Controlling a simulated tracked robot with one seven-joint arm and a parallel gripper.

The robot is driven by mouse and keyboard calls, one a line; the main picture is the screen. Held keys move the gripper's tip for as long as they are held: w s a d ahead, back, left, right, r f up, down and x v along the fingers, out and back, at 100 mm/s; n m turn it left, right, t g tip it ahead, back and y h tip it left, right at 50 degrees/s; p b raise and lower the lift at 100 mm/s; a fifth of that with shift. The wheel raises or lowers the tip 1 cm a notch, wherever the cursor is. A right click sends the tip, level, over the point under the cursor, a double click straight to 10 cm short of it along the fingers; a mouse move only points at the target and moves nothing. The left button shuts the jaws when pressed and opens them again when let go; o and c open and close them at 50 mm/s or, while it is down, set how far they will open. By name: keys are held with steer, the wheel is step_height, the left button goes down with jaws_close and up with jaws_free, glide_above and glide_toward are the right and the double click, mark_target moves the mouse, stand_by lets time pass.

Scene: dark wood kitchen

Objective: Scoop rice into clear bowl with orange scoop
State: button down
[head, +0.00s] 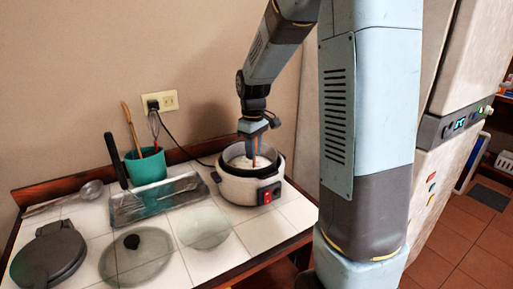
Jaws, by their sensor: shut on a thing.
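The white rice cooker (238,188) stands open at the back right of the tiled counter, with white rice (240,162) showing inside. My gripper (254,150) points down over the cooker's opening. It is shut on the orange scoop (253,160), of which only a thin strip shows; its lower end is in or just above the rice, and I cannot tell which. The clear bowl (206,229) sits on the tiles in front and to the left of the cooker. Its contents are too faint to make out.
A glass lid with a dark knob (131,242) and a dark round appliance (49,257) lie at the front left. A metal tray (160,199), a teal utensil cup (147,168) and a ladle (82,194) are behind. The cooker's cord runs to a wall outlet (160,103).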

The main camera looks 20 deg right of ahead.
steer(key=shift+d+r, duration=0.1)
steer(key=shift+r, duration=4.95)
steer(key=shift+s+d+r, duration=0.1)
steer(key=shift+s+r, duration=0.05)
steer(key=shift+r, duration=0.95)
steer(key=shift+s+d+r, duration=0.1)
steer(key=shift+s+r, duration=0.05)
steer(key=shift+r, duration=1.1)
steer(key=shift+s, duration=0.15)
